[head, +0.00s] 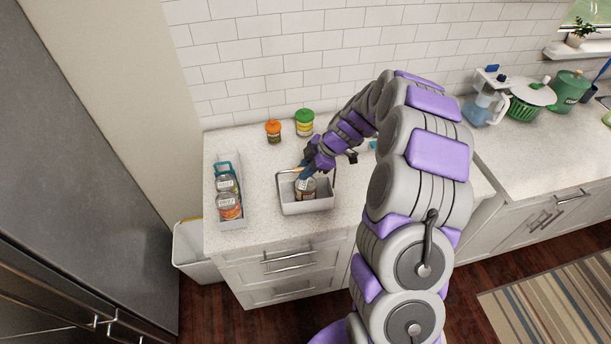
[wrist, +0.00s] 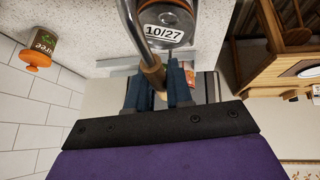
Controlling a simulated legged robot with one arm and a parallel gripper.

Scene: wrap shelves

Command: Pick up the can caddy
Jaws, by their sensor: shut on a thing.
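The can caddy (head: 309,209) is a light grey open tray with a thin metal handle, on the counter left of my arm in the head view. One can (head: 305,188) with a pale label stands in it. My gripper (head: 304,171) is above the caddy at its handle. In the wrist view, the blue fingers of my gripper (wrist: 159,82) are shut on the brown grip of the handle (wrist: 153,73). The can's lid (wrist: 165,22) shows there with a "10/27" label. I cannot tell whether the caddy touches the counter.
A second caddy (head: 232,222) with a teal handle and labelled jars stands to the left. An orange-lidded jar (head: 273,132) and a green-lidded jar (head: 304,123) stand by the back wall. A bin (head: 196,254) is on the floor left of the counter.

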